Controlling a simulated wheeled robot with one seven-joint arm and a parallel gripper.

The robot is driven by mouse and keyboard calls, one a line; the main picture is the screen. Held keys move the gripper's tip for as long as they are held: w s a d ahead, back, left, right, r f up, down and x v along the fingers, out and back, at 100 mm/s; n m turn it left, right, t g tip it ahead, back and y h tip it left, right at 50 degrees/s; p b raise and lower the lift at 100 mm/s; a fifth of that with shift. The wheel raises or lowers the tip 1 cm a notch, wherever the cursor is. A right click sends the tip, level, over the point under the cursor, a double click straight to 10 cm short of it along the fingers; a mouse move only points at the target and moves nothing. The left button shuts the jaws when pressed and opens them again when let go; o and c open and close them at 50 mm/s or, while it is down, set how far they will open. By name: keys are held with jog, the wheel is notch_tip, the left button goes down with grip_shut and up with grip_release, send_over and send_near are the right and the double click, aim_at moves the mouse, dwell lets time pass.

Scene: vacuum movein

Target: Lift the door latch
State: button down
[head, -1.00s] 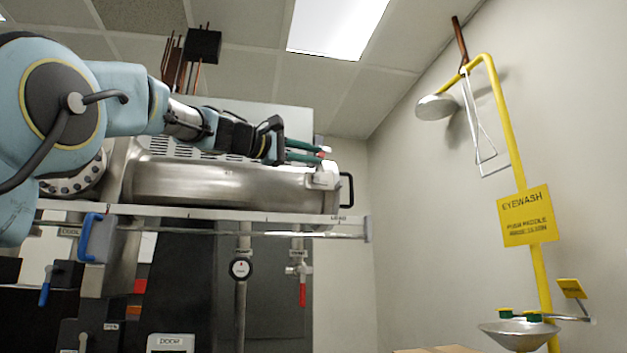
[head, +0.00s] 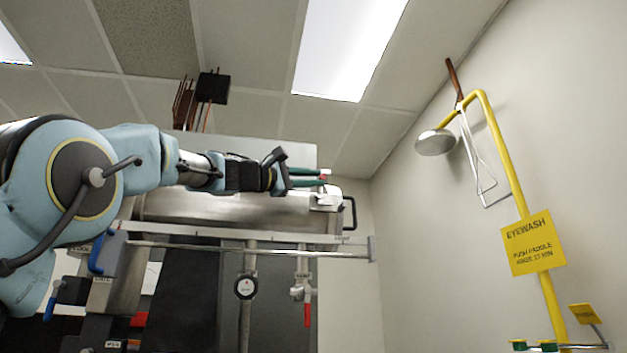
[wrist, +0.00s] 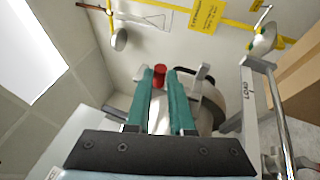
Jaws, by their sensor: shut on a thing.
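The door latch shows as a small red grip (wrist: 160,76) between my fingertips in the wrist view; a speck of red also shows in the head view (head: 326,174). It sits at the right end of the steel chamber (head: 220,206), above a pale metal bracket (head: 327,201). My gripper (head: 323,178) has two green fingers pointing right, closed on the red grip; it also fills the middle of the wrist view (wrist: 160,80). The fingers hide much of the latch, so its angle cannot be told.
A black door handle (head: 350,213) stands just right of the latch. A rail (head: 250,246) runs below the chamber, with a gauge (head: 246,287) and a red-handled valve (head: 304,290) under it. A yellow eyewash station (head: 533,243) stands at the right wall.

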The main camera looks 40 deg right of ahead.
jog(key=shift+w+a+f, duration=0.1)
jog(key=shift+w, duration=0.05)
jog(key=c, duration=0.8)
grip_release()
jog(key=b+v, duration=0.4)
jog(key=v, duration=0.7)
